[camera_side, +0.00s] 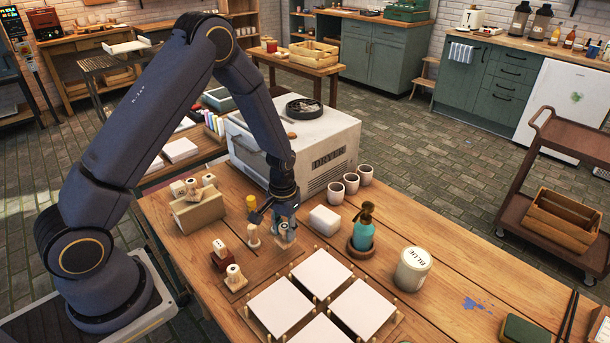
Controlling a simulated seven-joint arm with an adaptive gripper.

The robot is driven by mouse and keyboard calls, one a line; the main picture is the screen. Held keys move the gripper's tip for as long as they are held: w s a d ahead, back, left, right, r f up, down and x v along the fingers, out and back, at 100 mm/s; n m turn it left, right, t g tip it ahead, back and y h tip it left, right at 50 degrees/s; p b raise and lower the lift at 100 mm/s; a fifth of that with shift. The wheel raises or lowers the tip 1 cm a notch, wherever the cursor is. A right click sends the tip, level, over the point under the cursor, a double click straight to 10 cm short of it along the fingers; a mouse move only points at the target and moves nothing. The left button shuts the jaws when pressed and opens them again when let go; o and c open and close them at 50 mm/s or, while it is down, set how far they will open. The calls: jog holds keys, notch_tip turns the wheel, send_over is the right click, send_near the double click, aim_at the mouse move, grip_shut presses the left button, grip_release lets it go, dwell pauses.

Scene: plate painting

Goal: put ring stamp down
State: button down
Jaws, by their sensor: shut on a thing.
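My gripper (282,218) is low over the near left part of the wooden table, shut on a small stamp (288,236), which I take to be the ring stamp. The fingers cover much of this stamp, and its printing face is hidden. It looks upright, close to the table top; I cannot tell whether its base touches the wood. Two more stamps stand further left and nearer: one on a dark red block (220,262) and one on a wooden base (236,284).
White square plates (280,305) lie in a pegged wooden frame just in front. A white block (325,220), a teal spray bottle (363,232) and a can marked BLUE (413,269) stand to the right. A box of stamps (198,210) is at left; the dryer (327,150) stands behind.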

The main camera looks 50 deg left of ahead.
aim_at(285, 226)
jog(key=shift+f, duration=1.5)
jog(key=shift+f, duration=0.15)
jog(key=c, duration=0.8)
grip_release()
jog(key=shift+c, duration=0.2)
notch_tip(285, 226, up, 13)
jog(key=shift+f, duration=0.2)
jog(key=s+d+r+m+t, duration=0.15)
jog(key=s+r, duration=0.25)
jog(key=r, duration=0.5)
jog(key=s+d+r+t, duration=0.15)
jog(key=s+r, duration=0.25)
jog(key=r, duration=0.4)
jog(key=s+r+t, duration=0.2)
jog(key=s+r, duration=0.3)
jog(key=s, duration=0.5)
jog(key=shift+s+d+r+m+t, duration=0.15)
jog(key=shift+s+d+m+t, duration=0.15)
jog(key=shift+s+m, duration=0.05)
